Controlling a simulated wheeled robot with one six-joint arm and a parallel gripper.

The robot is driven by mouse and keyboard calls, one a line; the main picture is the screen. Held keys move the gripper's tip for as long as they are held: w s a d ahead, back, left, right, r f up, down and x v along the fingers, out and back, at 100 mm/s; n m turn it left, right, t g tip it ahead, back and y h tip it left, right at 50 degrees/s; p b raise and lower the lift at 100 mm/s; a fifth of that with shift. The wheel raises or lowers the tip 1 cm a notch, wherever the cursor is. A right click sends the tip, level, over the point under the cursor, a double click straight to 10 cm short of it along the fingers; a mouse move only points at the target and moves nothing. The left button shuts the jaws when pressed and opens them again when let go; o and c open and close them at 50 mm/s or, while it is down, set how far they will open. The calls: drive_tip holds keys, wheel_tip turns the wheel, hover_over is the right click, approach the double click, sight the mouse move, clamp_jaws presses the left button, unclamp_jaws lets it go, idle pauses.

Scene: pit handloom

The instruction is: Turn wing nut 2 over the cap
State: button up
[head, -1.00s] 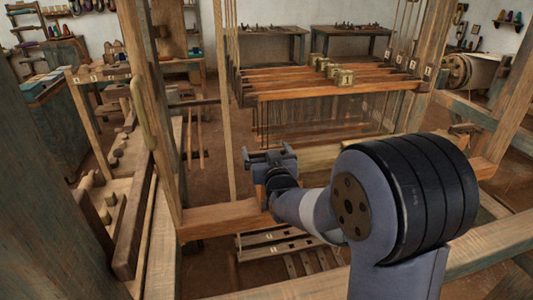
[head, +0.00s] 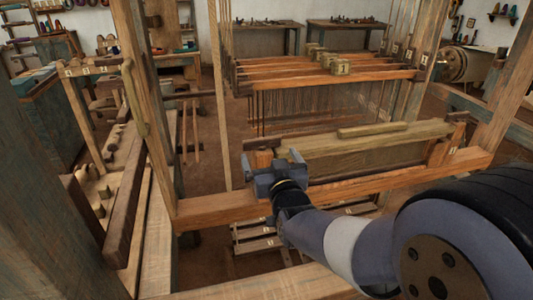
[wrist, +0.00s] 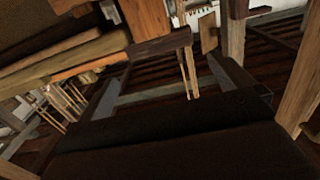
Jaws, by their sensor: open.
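The long wooden beam (head: 375,145) lies across the loom, with a loose-looking pale bar (head: 372,130) on its top that may be the cap. A block marked 1 (head: 450,152) is at its right end, with a small dark wooden piece (head: 457,117) above it. A similar dark piece (head: 262,143) shows at the left end, just behind my gripper; it may be wing nut 2, but I read no number there. My gripper (head: 274,162) is open in front of the left end block, which it partly hides. In the wrist view, a dark wooden bar (wrist: 160,46) crosses near an orange block (wrist: 147,18).
Wooden heddle bars (head: 330,75) with small numbered blocks hang behind the beam. A loom post (head: 145,110) stands left of my gripper. A side bench (head: 100,195) with wooden tools is at the left. Treadles (head: 260,240) lie below.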

sight(262, 142)
drive_tip(key=shift+s+d, duration=0.15)
drive_tip(key=shift+s, duration=0.75)
drive_tip(key=w+p, duration=0.1)
drive_tip(key=w, duration=0.2)
drive_tip(key=w+a+p, duration=0.1)
drive_tip(key=w, duration=0.3)
drive_tip(key=w+a, duration=0.1)
drive_tip(key=w, duration=0.2)
drive_tip(key=shift+w+p, duration=0.4)
drive_tip(key=shift+s+f, duration=0.1)
